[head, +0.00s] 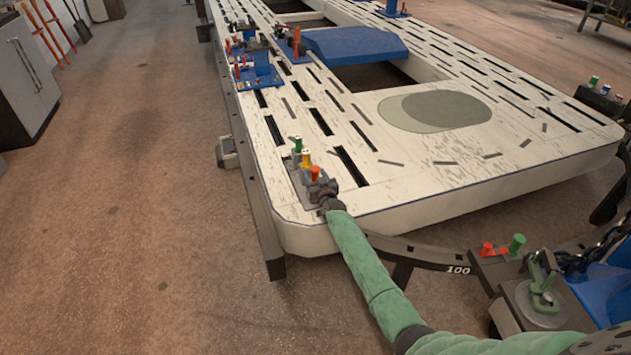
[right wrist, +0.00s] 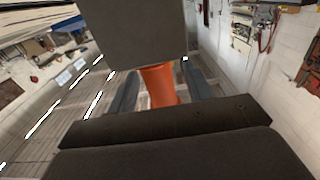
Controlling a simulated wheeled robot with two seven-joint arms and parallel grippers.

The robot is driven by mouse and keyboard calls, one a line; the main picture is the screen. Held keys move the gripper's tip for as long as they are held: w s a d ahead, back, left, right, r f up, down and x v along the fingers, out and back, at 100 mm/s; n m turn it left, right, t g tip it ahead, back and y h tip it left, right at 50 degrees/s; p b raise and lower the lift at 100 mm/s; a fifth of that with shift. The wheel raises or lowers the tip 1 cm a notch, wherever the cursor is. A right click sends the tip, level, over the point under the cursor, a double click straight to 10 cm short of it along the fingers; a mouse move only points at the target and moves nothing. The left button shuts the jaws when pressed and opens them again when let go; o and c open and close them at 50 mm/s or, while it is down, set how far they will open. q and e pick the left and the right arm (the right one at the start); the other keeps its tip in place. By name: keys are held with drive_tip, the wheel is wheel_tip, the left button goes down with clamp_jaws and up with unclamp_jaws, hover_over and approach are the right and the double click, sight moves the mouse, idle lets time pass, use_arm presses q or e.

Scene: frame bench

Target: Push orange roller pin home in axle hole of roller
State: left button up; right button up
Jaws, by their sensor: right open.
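The orange roller pin (head: 315,172) stands at the front left corner of the pale frame, in a row with a yellow pin (head: 306,158) and a green pin (head: 298,145). My right gripper (head: 319,184) is right at the orange pin. In the right wrist view the orange pin (right wrist: 158,86) shows between two grey fingers (right wrist: 160,90), which stand apart with gaps on both sides. The pin's lower end is hidden behind dark gripper parts. The roller and its axle hole cannot be made out. My left gripper is out of view.
The pale slotted frame (head: 400,175) fills the middle. Blue fixtures (head: 262,72) with small coloured pins stand farther back along its left edge. A blue panel (head: 355,44) lies across it. Another fixture with a green clamp (head: 542,285) is at the lower right. The floor at left is clear.

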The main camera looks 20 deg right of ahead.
clamp_jaws()
